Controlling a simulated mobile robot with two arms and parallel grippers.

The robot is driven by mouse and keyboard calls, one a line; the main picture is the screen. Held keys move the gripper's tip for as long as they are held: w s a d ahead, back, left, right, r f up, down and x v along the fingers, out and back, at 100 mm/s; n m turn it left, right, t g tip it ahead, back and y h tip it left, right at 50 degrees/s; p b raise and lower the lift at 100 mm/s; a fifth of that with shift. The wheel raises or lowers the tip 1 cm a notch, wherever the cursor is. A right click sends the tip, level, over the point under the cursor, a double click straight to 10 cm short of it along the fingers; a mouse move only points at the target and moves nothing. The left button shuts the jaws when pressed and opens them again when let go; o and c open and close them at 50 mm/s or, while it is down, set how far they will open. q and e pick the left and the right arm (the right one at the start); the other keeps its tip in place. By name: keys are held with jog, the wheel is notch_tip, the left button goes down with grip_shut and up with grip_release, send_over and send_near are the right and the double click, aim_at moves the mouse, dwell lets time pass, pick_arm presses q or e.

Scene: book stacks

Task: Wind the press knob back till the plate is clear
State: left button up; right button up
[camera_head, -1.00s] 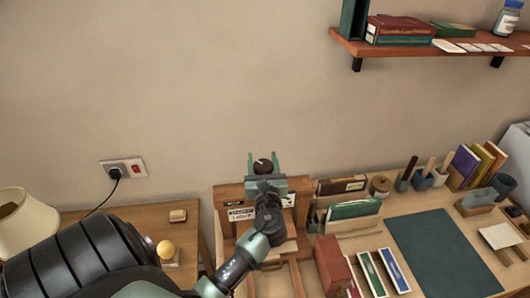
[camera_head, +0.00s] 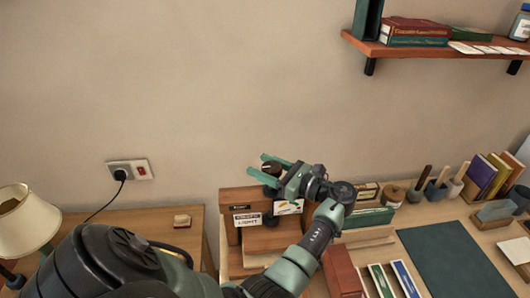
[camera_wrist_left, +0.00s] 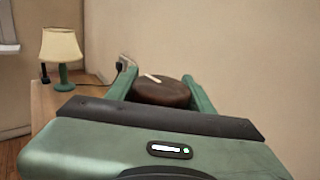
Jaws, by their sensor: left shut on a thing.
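The press knob (camera_head: 270,168) is a dark brown round knob at the top of a wooden press (camera_head: 229,198) by the wall. My left gripper (camera_head: 266,168) is shut on it, with its two teal fingers on opposite sides and pointing left in the head view. In the left wrist view the knob (camera_wrist_left: 165,93) sits between the fingers, with a pale pointer mark on its top. My arm covers much of the lower press, and I cannot make out the plate. My right gripper is not in view.
A lamp (camera_head: 27,222) stands on the left table, with a plugged socket (camera_head: 130,170) on the wall above. Right of the press are boxes, a dark green mat (camera_head: 445,262), pots and upright books (camera_head: 486,176). A shelf (camera_head: 430,49) hangs at upper right.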

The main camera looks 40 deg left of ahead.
pick_arm(q)
jog(key=n+g, duration=0.1)
jog(key=f+g+h+b, duration=0.1)
jog(key=shift+s+d+f+n+g, duration=0.15)
jog(key=shift+s+n+g, duration=0.1)
jog(key=shift+n+g, duration=0.15)
jog(key=n+g+h+b, duration=0.1)
jog(key=g+b, duration=0.1)
jog(key=n+g+h+b, duration=0.1)
jog(key=b, duration=0.1)
jog(key=shift+s+d+f+n+g, duration=0.1)
jog(key=shift+s+d+n+g, duration=0.05)
jog(key=shift+s+n+g, duration=0.25)
jog(key=shift+s+d+n+g+h+b, duration=0.1)
jog(key=shift+n+g+h+b, duration=0.6)
jog(key=shift+g+b, duration=0.25)
jog(key=shift+r, duration=0.2)
jog(key=o, duration=1.3)
jog(key=shift+o, duration=0.2)
jog(key=shift+r, duration=0.15)
jog(key=shift+r, duration=0.15)
